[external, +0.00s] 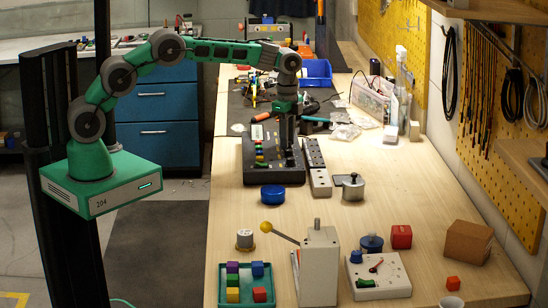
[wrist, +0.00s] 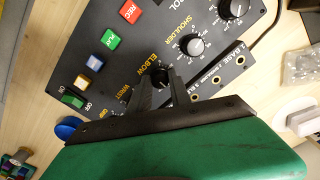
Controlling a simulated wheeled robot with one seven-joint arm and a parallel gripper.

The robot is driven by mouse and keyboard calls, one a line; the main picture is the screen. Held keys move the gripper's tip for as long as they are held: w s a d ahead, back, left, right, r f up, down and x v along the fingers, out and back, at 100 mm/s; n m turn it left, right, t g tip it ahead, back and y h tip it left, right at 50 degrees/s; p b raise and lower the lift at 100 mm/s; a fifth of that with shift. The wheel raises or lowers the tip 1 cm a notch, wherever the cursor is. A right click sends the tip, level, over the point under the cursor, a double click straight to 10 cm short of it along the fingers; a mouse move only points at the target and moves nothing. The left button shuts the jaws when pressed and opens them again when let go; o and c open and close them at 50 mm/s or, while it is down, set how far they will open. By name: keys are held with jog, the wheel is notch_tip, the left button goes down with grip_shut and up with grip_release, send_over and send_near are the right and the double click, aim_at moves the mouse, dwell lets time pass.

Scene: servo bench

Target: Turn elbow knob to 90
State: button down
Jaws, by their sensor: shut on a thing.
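The elbow knob (wrist: 160,75) is a small dark round knob beside the yellow ELBOW label on a black control panel (wrist: 95,42). My gripper (wrist: 158,87) reaches in from below in the wrist view, with its two dark fingers closed on the knob's sides. The knob's pointer and most of its scale are hidden or too small to read. In the external view, my gripper (external: 289,147) points down onto the panel (external: 262,174) in the middle of the bench, and the knob is hidden behind it.
The shoulder knob (wrist: 191,45) and the base knob (wrist: 234,10) sit up and right of the elbow knob. Red, green, blue and orange buttons line the panel's left side. A blue round container (external: 272,192) stands just in front of the panel.

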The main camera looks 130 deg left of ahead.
jog(key=c, duration=1.2)
grip_release()
notch_tip(320, 180, up, 8)
jog(key=shift+f+b, duration=0.1)
jog(key=shift+b, duration=0.55)
